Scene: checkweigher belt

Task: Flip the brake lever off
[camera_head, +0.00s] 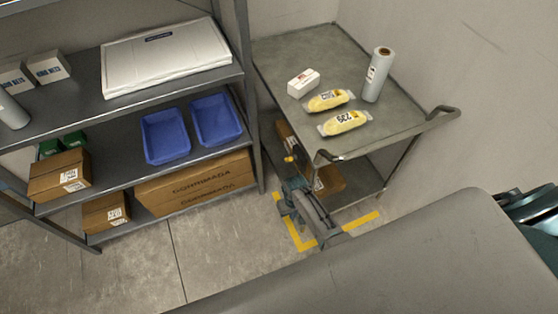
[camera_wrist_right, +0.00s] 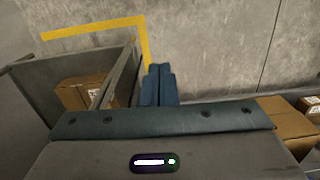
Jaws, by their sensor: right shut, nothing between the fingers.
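The grey cart (camera_head: 340,60) stands against the wall at the upper right. A small yellow piece (camera_head: 289,159) shows low at its near left side; it may be the brake lever, but it is too small to tell its position. My right gripper (camera_head: 285,205) is just in front of the cart's near left corner, above the floor and apart from the yellow piece. In the right wrist view its fingers (camera_wrist_right: 158,85) are together and empty, with floor behind them. No lever can be made out in that view. My left gripper is not in view.
The cart bears a white box (camera_head: 303,83), two yellow packs (camera_head: 345,123) and a grey roll (camera_head: 378,74); cartons sit on its lower shelf. A shelf rack (camera_head: 95,105) stands left. Yellow tape (camera_head: 364,222) marks the floor. Bare floor (camera_head: 215,240) lies left of my gripper.

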